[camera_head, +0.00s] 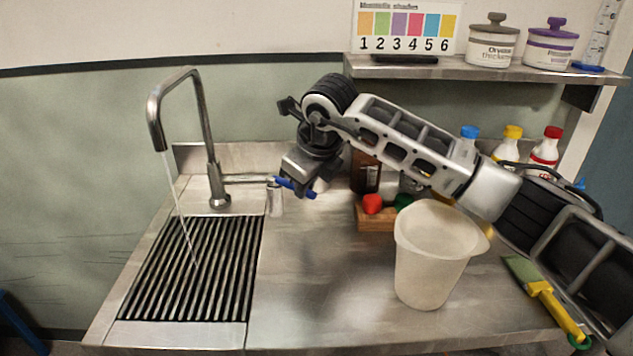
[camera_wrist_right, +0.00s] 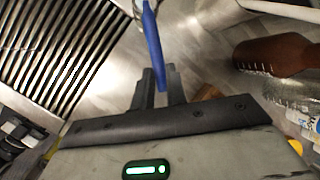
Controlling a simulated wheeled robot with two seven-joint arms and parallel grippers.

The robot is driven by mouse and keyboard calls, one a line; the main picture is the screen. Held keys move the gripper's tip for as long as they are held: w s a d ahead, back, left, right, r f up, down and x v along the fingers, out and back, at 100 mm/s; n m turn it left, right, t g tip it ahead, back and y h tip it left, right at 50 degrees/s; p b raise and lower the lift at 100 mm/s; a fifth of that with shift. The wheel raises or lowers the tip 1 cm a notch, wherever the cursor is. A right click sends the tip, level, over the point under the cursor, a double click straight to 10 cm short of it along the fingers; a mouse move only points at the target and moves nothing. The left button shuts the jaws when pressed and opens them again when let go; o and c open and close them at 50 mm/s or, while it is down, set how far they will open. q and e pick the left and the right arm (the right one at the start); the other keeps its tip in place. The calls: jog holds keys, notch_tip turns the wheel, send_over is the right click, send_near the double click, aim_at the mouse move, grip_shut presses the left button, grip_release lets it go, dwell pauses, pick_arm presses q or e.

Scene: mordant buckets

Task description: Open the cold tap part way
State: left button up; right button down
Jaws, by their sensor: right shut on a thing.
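The cold tap has a blue lever handle (camera_head: 295,187) on a short metal body (camera_head: 275,200) right of the spout. My right gripper (camera_head: 301,180) is shut on the blue lever. In the right wrist view the blue lever (camera_wrist_right: 153,45) runs down between the two dark fingers (camera_wrist_right: 157,85). The tall curved spout (camera_head: 203,120) stands at the back left, and a thin stream of water (camera_head: 181,205) falls from it onto the drain grate (camera_head: 190,268). My left gripper does not show.
A white bucket (camera_head: 428,265) stands on the steel counter (camera_head: 310,300) under my right arm. Behind it are a wooden block with red and green knobs (camera_head: 376,218) and a brown bottle (camera_head: 364,172). A yellow-handled brush (camera_head: 550,300) lies at the right. The counter's front middle is clear.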

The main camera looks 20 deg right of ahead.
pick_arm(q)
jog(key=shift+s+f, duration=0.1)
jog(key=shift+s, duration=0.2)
pick_arm(e)
jog(key=c, duration=1.4)
grip_release()
jog(key=shift+r, duration=0.15)
jog(key=shift+s+r, duration=0.15)
jog(key=shift+r, duration=0.2)
pick_arm(q)
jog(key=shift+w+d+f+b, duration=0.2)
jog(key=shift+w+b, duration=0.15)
jog(key=shift+b, duration=0.65)
pick_arm(e)
jog(key=v, duration=1.5)
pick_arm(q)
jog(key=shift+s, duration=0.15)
